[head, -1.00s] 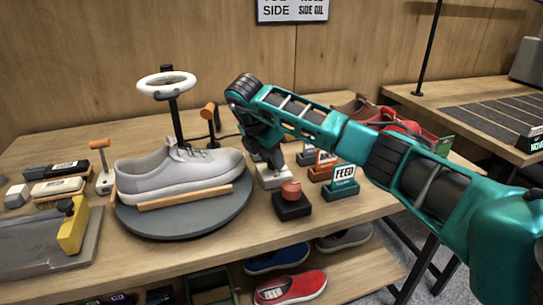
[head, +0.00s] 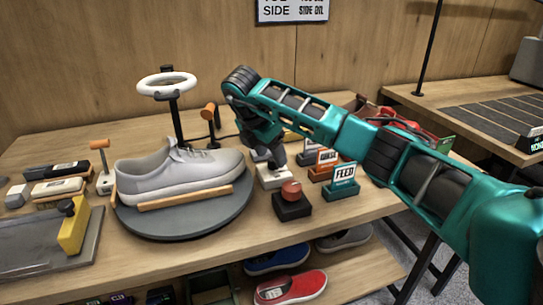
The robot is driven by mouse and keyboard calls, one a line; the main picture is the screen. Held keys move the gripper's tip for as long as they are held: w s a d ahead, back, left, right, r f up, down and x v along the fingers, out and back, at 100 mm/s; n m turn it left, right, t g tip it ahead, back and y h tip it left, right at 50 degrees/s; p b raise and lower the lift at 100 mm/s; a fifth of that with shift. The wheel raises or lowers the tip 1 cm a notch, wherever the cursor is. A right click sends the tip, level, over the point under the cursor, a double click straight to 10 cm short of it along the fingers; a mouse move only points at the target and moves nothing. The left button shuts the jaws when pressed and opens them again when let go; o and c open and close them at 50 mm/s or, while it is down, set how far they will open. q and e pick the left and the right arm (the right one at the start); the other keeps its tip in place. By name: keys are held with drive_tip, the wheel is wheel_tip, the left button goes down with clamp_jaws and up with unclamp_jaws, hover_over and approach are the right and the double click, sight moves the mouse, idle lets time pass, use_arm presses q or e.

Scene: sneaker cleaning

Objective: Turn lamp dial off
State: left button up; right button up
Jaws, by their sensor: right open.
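The ring lamp (head: 167,83) is a white ring on a black post behind the grey sneaker. A small white box (head: 274,178) stands on the table right of the turntable; any dial on it is hidden by my right gripper. My right gripper (head: 276,160) points down right at the top of this box, with its jaws open. I cannot tell whether the fingertips touch it. My left gripper is not in view.
The grey sneaker (head: 180,172) rests on a round turntable (head: 190,228) with an orange-brown bar. Small signs, one reading FEED (head: 341,184), stand close to the right. An orange-topped stand (head: 209,113) is behind. Brushes and a yellow block (head: 74,228) are at left.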

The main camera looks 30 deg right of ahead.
use_arm(q)
drive_tip(key=p, duration=0.1)
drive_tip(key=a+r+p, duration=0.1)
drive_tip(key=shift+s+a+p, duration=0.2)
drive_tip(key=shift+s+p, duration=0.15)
drive_tip(key=shift+p, duration=0.05)
use_arm(e)
drive_tip(key=v, duration=1.1)
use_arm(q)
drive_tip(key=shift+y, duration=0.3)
